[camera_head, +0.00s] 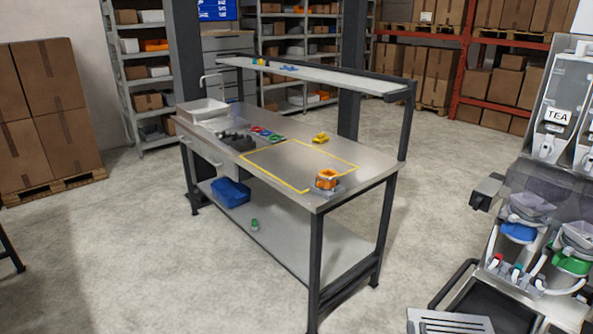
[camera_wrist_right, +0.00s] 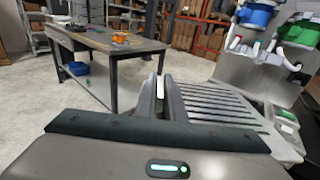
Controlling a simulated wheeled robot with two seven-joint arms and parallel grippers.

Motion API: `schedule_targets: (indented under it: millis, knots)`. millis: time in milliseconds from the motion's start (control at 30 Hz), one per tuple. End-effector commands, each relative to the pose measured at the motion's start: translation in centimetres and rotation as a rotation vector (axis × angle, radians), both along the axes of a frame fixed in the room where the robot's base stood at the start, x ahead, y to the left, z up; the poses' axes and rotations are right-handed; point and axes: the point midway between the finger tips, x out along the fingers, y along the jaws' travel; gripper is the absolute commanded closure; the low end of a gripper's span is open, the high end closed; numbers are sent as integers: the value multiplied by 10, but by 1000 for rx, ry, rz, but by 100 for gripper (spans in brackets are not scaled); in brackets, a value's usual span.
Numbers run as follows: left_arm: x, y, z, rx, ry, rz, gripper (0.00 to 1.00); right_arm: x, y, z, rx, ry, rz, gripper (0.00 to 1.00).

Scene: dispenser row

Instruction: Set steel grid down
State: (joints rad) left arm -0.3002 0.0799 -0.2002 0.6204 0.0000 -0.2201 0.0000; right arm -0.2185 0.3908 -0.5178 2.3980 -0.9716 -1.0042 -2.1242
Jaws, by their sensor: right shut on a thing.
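The steel grid (camera_wrist_right: 215,103), a slatted grey metal plate, lies just right of my right gripper's fingers in the wrist view. My right gripper (camera_wrist_right: 163,90) is shut on it, with a pale upright piece between the dark fingers. In the head view the slatted grid (camera_head: 450,324) shows at the bottom edge, partly cut off. It appears in front of the dispenser (camera_head: 560,85), beside a dark tray-like frame (camera_head: 487,302). I cannot tell whether the grid touches anything below. My left gripper is not in view.
A steel workbench (camera_head: 225,165) with a yellow outlined area stands at the middle, an orange device (camera_head: 327,180) on its near corner. Blue (camera_head: 518,232) and green (camera_head: 570,264) dispenser units stand at the right. The floor between bench and dispenser is clear.

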Motion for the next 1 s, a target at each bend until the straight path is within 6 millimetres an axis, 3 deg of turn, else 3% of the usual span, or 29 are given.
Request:
schedule_targets:
  millis: [333, 1000]
  knots:
    - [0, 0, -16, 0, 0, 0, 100, -31, 30, 3, 0, -2, 199, 100]
    - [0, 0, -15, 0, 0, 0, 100, -34, 31, -2, 0, -3, 207, 100]
